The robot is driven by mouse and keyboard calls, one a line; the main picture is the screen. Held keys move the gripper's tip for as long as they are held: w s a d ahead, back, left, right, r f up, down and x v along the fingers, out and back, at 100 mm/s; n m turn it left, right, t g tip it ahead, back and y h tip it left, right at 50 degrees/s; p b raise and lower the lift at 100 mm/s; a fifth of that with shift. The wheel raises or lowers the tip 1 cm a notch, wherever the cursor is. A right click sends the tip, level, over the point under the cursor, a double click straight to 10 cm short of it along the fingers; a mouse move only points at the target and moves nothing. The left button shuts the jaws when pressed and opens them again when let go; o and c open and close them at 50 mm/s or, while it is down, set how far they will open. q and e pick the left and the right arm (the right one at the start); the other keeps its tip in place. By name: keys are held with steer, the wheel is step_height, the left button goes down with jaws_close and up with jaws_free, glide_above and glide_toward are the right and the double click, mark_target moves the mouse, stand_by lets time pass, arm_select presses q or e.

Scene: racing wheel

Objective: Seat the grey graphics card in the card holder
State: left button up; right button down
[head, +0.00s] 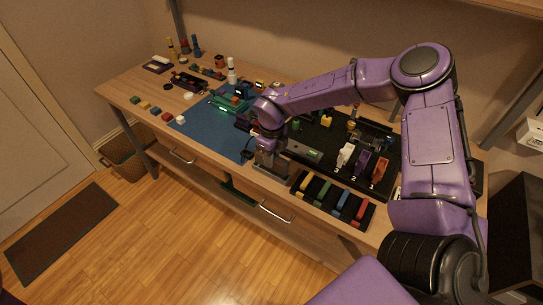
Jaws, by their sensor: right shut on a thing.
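My right gripper (270,172) points down at the front edge of the workbench, near the blue mat. It is shut on a small grey thing, which looks like the grey graphics card; the fingers and wrist hide most of it. A grey-green panel (304,151) lies on the black mat just right of the gripper. I cannot tell for sure whether it is the card holder. White (345,155), purple (362,162) and orange (380,169) upright parts stand behind white numbers on the black mat. My left gripper is not in view.
A black tray (311,198) of coloured bars lies along the bench's front edge, right of the gripper. The blue mat (203,122) is left of it. Small coloured blocks (156,111) and loose parts lie at the left.

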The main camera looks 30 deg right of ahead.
steer(key=shift+f+b, duration=0.9)
steer(key=shift+f, duration=0.5)
steer(key=c, duration=0.8)
jaws_free()
steer(key=shift+c, duration=0.2)
step_height(320, 180, up, 11)
steer(key=shift+f+b, duration=0.2)
steer(key=shift+b, duration=0.7)
